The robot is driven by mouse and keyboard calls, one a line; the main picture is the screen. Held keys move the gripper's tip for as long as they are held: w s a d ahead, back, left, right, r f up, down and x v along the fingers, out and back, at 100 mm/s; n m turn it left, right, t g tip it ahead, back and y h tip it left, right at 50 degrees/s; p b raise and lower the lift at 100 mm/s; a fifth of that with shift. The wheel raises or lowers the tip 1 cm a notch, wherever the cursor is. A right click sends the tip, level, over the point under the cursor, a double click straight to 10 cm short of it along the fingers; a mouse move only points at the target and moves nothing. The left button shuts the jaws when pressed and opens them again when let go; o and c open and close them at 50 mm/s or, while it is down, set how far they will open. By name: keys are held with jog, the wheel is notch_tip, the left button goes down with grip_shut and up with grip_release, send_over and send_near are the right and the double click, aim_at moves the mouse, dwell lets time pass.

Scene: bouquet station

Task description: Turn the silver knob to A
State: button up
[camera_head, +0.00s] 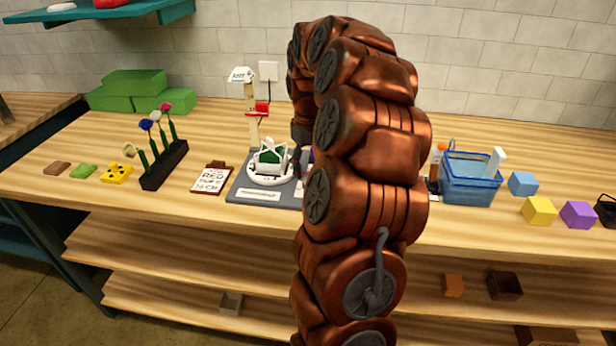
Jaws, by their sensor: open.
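I cannot make out the silver knob or a mark A; my copper arm covers the middle of the bench and may hide them. A grey board (238,190) lies on the bench just left of my arm. It bears a white round base with a green and white piece on it, and a pale label strip at its front, too small to read. My arm arches up and comes down behind itself. A small dark part of my gripper (298,157) shows at the board's right side, apparently open; the rest is hidden.
A black rack (164,167) with flowers, a note card (211,179) and green blocks (135,84) are left. A post with a red part (261,109) stands behind the board. A blue bin (470,185) and coloured cubes are right. The front bench edge is mostly clear.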

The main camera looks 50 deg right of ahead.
jog(key=shift+f+p, duration=0.4)
jog(key=shift+f, duration=1.85)
grip_shut()
